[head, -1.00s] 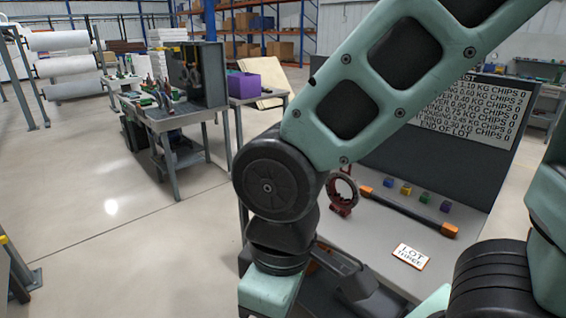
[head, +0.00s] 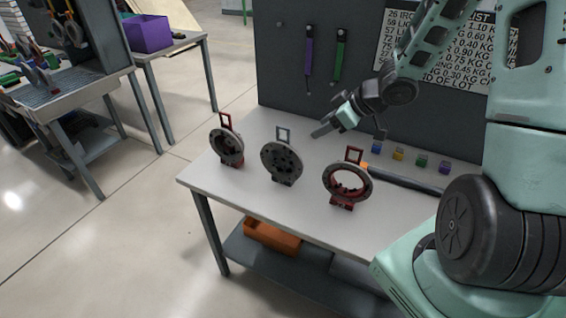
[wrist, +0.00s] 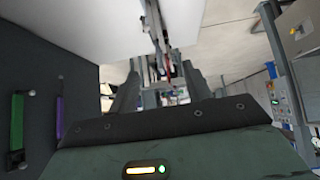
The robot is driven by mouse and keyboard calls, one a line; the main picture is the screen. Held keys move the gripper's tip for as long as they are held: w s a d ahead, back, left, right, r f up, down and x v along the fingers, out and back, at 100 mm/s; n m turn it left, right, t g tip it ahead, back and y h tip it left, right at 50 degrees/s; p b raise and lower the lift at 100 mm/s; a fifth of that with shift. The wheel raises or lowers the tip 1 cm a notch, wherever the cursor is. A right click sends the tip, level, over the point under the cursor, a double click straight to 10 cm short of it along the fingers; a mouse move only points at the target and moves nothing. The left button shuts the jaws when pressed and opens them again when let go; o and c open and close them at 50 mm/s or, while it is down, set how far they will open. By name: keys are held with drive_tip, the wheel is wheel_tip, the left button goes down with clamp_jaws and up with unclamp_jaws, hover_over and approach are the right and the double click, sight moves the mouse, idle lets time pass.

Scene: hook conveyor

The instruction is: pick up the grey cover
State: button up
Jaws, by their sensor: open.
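The grey cover (head: 281,161) is most likely the middle of three round parts standing on the table. It is a dark grey disc with holes and a pale grey square loop on top. It stands upright on a small foot. My gripper (head: 322,130) is open above the table, to the right of and behind the cover, apart from it. In the wrist view my gripper (wrist: 163,85) shows its two fingers apart with no part held between them. The round parts are seen edge-on there, thin and hard to tell apart.
A dark round part with a red loop (head: 227,149) stands left of the cover. A red-lined ring (head: 347,184) stands to its right. A dark bar and small coloured blocks (head: 398,154) lie further right. A back panel (head: 300,80) holds purple and green tools.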

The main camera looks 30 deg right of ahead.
drive_tip(key=b, duration=0.2)
approach(289, 146)
drive_tip(key=shift+y, duration=0.3)
drive_tip(key=x, duration=0.6)
drive_tip(key=shift+d+f, duration=0.3)
drive_tip(key=shift+p+x, duration=0.6)
drive_tip(key=shift+x, duration=2.3)
drive_tip(key=shift+w+d, duration=0.1)
drive_tip(key=shift+w, duration=0.05)
drive_tip(key=shift+r, duration=0.1)
clamp_jaws()
